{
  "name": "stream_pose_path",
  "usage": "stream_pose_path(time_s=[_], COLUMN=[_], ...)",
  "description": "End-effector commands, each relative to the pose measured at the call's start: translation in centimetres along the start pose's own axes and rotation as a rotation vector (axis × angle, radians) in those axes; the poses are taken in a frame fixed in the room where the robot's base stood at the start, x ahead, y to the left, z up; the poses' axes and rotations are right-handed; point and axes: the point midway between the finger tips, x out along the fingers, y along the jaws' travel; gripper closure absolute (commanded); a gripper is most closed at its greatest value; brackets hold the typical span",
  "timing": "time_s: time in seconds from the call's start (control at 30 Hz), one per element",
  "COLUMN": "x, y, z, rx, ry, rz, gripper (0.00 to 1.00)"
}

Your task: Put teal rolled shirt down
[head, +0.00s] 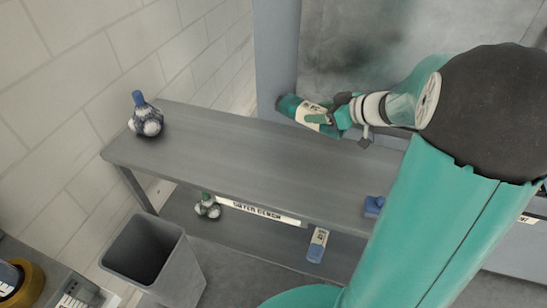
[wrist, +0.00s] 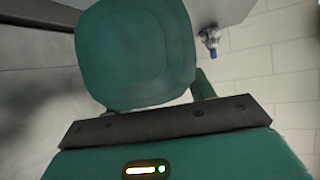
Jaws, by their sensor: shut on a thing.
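The teal rolled shirt (head: 290,104) is a short roll with a cream label band, held near the far right part of the grey bench top (head: 230,150). My gripper (head: 335,118) is shut on it. In the wrist view the round teal end of the rolled shirt (wrist: 137,50) fills the middle, just beyond the dark gripper edge. The fingertips are mostly hidden there. I cannot tell whether the roll touches the bench or hangs above it.
A blue-capped, mottled object (head: 146,118) stands at the bench's left end. The lower shelf holds a green-topped object (head: 207,206) and a blue-and-white bottle (head: 317,245). A blue item (head: 374,206) sits near the front edge. A grey bin (head: 150,262) stands in front. The bench middle is clear.

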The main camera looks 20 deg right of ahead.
Motion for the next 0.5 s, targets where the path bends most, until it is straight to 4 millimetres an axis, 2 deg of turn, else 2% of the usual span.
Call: stream_pose_path(time_s=[0.03,0.1,0.3,0.4,0.5], x=[-3.0,-6.7,-16.6,-20.0,-22.1], y=[0.9,1.1,-0.4,-1.4,-2.2], z=[1.2,2.9,8.0,9.7,10.8], rx=[-0.016,-0.046,-0.113,-0.133,-0.144], ry=[0.0,0.0,0.0,0.001,0.0], rz=[-0.029,-0.087,-0.209,-0.244,-0.262], gripper=[0.74,0.74,0.74,0.74,0.74])
